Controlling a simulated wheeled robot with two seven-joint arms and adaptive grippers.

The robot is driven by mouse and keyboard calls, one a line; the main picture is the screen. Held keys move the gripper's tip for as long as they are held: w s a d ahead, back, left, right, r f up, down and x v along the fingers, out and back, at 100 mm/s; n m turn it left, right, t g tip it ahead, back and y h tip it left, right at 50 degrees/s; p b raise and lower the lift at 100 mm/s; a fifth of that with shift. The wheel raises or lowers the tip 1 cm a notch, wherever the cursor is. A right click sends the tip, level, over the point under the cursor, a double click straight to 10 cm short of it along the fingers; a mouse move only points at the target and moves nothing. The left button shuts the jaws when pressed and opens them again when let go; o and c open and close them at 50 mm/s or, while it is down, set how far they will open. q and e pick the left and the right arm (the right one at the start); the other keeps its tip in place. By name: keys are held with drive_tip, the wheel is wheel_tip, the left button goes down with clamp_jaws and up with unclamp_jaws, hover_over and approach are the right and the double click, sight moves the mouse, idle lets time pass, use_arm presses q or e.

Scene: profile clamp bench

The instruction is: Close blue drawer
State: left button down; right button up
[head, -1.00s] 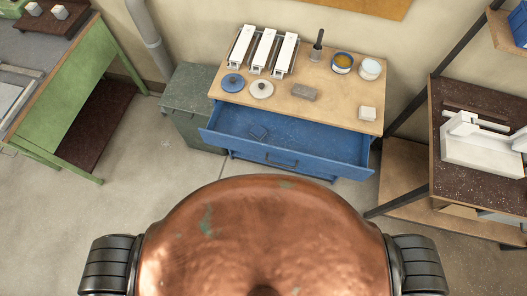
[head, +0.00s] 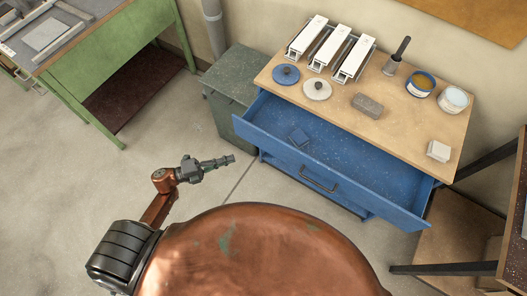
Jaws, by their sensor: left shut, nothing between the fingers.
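The blue drawer (head: 370,162) is pulled open from the blue cabinet under a wooden top. Its front panel (head: 270,150) has a dark bar handle (head: 318,180). My right gripper is not in view.
On the wooden top (head: 420,125) are white clamps (head: 330,45), a blue lid (head: 285,74), a white lid (head: 317,89), a grey block (head: 367,105) and tins (head: 420,84). A green-grey cabinet (head: 225,95) stands left of the drawer. Open floor (head: 100,190) lies to the left.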

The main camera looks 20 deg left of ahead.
use_arm(q)
drive_tip(key=s+d+r+m+g+h, duration=0.1)
drive_tip(key=s+d+m+g, duration=0.1)
approach(271, 148)
drive_tip(key=s+d, duration=0.1)
drive_tip(key=d, duration=0.4)
drive_tip(key=w, duration=0.2)
drive_tip(key=w+b, duration=0.1)
drive_tip(key=shift+w+d+f, duration=0.15)
drive_tip(key=shift+w+d, duration=0.15)
drive_tip(key=shift+w, duration=0.05)
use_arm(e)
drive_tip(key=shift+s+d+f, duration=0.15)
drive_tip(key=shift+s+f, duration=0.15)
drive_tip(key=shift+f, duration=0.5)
use_arm(q)
drive_tip(key=shift+w, duration=0.15)
